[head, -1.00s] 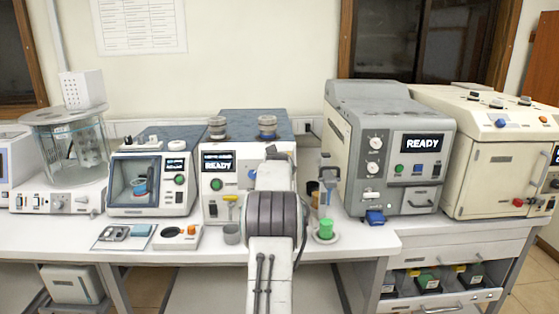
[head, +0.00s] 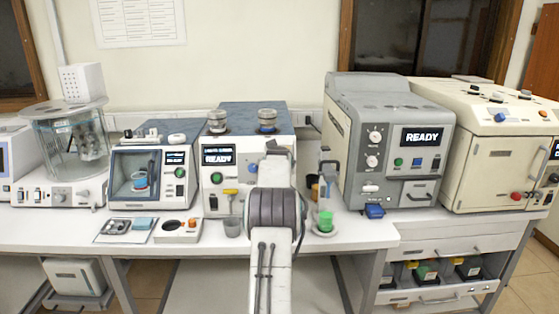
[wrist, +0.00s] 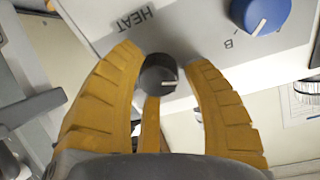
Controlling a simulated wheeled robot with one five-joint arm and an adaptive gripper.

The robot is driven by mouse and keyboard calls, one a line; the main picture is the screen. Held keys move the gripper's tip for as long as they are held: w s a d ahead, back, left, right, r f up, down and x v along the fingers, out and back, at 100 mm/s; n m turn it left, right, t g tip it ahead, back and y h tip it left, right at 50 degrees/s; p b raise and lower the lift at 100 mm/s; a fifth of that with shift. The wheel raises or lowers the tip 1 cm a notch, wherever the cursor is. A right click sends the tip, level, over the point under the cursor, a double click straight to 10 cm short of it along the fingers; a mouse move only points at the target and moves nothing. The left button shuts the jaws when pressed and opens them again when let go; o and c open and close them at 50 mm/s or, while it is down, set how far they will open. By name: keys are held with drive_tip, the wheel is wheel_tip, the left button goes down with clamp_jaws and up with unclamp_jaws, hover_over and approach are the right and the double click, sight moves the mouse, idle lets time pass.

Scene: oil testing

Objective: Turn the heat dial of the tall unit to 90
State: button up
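In the wrist view a round dark dial (wrist: 158,76) with a white pointer mark sits on a pale panel by the printed word HEAT. My gripper (wrist: 164,58) has its yellow fingers spread on both sides of the dial, and gaps show between them and it. Another yellow finger piece shows below the dial. The pointer mark lies toward the picture's right; I see no numbers to read. In the head view my arm stands in front of a white unit (head: 214,202) with a READY screen and blue top. The dial and gripper are hidden there.
A blue knob (wrist: 262,14) is on the same panel, near a letter B. In the head view a grey unit (head: 400,179) stands right of my arm. A glass-fronted unit (head: 153,209) stands to the left. A green cup (head: 326,221) is close right of my arm.

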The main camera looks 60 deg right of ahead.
drive_tip(key=shift+r, duration=0.2)
drive_tip(key=c, duration=0.8)
drive_tip(key=shift+m, duration=0.3)
drive_tip(key=m+b, duration=0.1)
drive_tip(key=m, duration=0.2)
drive_tip(key=shift+r+m, duration=0.15)
drive_tip(key=shift+m, duration=0.15)
clamp_jaws()
drive_tip(key=m, duration=0.3)
drive_tip(key=shift+s+m, duration=0.1)
drive_tip(key=shift+m, duration=0.3)
unclamp_jaws()
drive_tip(key=m+p, duration=0.1)
drive_tip(key=m, duration=0.3)
drive_tip(key=shift+d+y, duration=0.1)
drive_tip(key=shift+y, duration=0.2)
drive_tip(key=shift+m+g+p, duration=0.3)
drive_tip(key=shift+m+p, duration=0.25)
drive_tip(key=shift+m, duration=1.95)
clamp_jaws()
